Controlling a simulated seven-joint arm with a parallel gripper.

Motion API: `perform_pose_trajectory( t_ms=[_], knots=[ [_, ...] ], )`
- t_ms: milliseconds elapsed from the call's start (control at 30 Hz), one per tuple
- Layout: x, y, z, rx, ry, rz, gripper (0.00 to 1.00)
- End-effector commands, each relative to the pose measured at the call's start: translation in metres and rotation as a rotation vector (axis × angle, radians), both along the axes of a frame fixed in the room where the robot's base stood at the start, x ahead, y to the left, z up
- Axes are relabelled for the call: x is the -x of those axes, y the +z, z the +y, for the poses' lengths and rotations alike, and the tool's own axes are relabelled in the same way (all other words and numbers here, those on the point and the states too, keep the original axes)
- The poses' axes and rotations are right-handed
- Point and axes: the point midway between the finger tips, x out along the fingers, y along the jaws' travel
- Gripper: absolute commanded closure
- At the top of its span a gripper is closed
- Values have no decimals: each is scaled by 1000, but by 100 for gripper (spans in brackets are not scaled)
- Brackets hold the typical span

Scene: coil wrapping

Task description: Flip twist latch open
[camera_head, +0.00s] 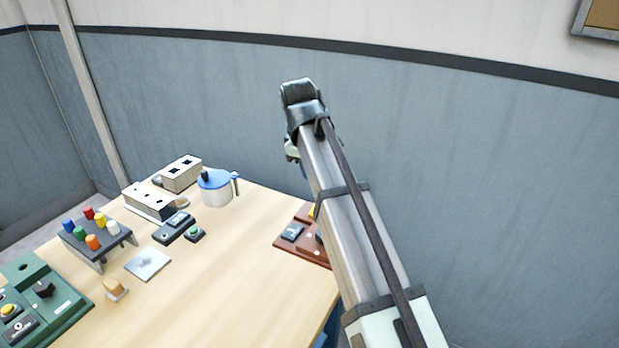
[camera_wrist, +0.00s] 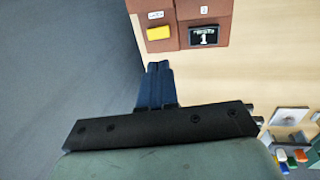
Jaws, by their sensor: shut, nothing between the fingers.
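I cannot pick out a twist latch for certain. A green panel (camera_head: 62,272) at the lower left of the head view carries a black knob (camera_head: 44,289) and a yellow button; I cannot tell whether the knob is the latch. My gripper (camera_wrist: 158,68) shows in the wrist view with its dark fingers together and empty. They point towards the near edge of a brown box (camera_wrist: 220,12), apart from it in the picture. In the head view my arm hides the gripper and part of the brown box (camera_head: 285,246).
The wooden table (camera_head: 235,290) holds a peg rack (camera_head: 98,245), a white pot with a blue lid (camera_head: 216,190), pale boxes (camera_head: 148,201), a metal plate (camera_head: 148,263) and a small wooden block (camera_head: 115,289). Its middle front is clear. A blue-grey wall (camera_head: 480,180) stands behind.

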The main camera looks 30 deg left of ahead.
Motion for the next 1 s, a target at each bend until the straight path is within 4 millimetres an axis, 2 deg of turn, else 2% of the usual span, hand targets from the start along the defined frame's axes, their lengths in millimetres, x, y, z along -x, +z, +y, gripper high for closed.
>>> perform_pose_trajectory(
  t_ms=[433, 667, 1000],
  knots=[
    [1, 4, 0, 0, 0, 0, 100],
    [-14, 8, 0, 0, -2, -3, 100],
    [-14, 6, 0, 0, -1, -3, 100]
  ],
)
